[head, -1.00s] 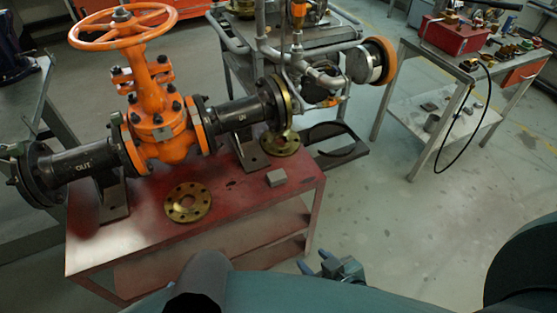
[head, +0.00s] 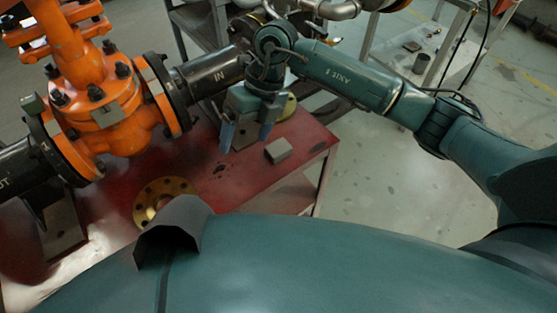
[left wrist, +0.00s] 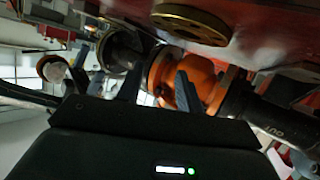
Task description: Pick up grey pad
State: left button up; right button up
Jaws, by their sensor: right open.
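The grey pad (head: 279,150), a small light-grey block, lies on the red table top (head: 225,185) near its right edge in the head view. My right gripper (head: 247,135) points down just left of the pad, its two blue-grey fingers apart with nothing between them. I cannot tell its exact height above the table. My left gripper (left wrist: 158,86) shows in the left wrist view with its dark fingers apart and empty. The pad cannot be made out in that view.
The orange gate valve (head: 118,118) with its black pipes stands left of my right gripper. A brass flange (head: 163,190) lies on the table; a brass flange (left wrist: 190,22) also shows in the left wrist view. Another brass flange (head: 288,106) is behind the gripper.

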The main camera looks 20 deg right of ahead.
jog(key=w+d+m+t+h, duration=0.15)
jog(key=w+d+h, duration=0.25)
jog(key=d, duration=0.4)
jog(key=b, duration=0.1)
send_over(278, 147)
notch_tip(278, 147, down, 6)
jog(key=shift+w, duration=0.15)
jog(key=shift+f+b, duration=0.4)
jog(key=shift+f, duration=2.6)
jog(key=shift+c, duration=0.2)
jog(key=c, duration=1)
jog(key=shift+r, duration=0.1)
